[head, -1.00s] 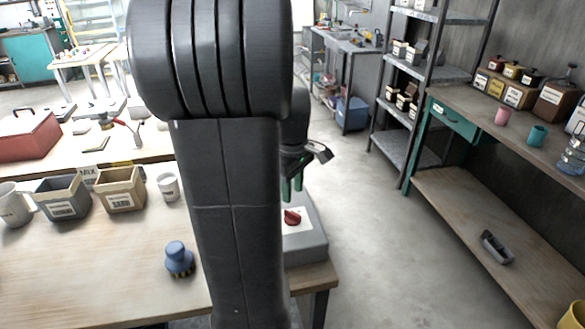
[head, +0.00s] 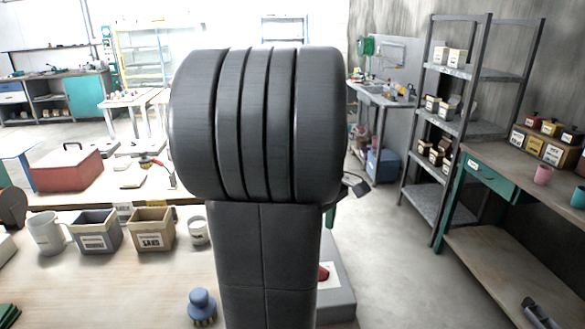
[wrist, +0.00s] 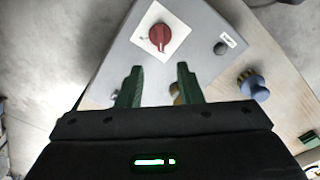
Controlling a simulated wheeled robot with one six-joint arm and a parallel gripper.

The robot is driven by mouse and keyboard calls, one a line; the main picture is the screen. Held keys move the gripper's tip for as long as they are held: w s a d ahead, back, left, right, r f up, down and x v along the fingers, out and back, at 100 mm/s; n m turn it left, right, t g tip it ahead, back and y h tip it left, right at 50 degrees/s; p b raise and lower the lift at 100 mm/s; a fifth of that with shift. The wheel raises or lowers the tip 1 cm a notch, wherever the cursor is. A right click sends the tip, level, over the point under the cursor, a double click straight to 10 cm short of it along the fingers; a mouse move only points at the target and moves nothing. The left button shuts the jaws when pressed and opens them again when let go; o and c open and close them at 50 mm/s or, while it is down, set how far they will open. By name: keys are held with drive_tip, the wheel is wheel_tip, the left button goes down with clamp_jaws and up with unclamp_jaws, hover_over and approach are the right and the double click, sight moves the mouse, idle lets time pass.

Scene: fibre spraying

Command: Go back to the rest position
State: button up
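My gripper (wrist: 160,85) shows in the wrist view with its two green fingers apart and nothing between them. It is above a grey box with a red rotary knob (wrist: 159,37) on a white plate. The fingers appear apart from the box. In the head view my own black arm fills the middle and hides most of the gripper. The grey box (head: 338,285) and part of its red knob (head: 323,274) show just right of the arm.
A blue-handled brush (head: 201,306), a sand box (head: 153,229), a grey bin (head: 96,231) and mugs stand on the wooden table left of my arm. A red toolbox (head: 68,168) stands further back. Shelving (head: 470,72) and a workbench (head: 515,190) line the right. Floor between is clear.

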wheel_tip(320, 180, down, 13)
drive_tip(key=shift+r, duration=0.2)
drive_tip(key=shift+r, duration=0.1)
idle(0.4)
wheel_tip(320, 180, up, 13)
wheel_tip(320, 180, down, 13)
drive_tip(key=shift+f, duration=0.2)
drive_tip(key=m, duration=0.5)
drive_tip(key=shift+r, duration=0.1)
drive_tip(key=shift+m+p, duration=0.35)
drive_tip(key=shift+m, duration=1.95)
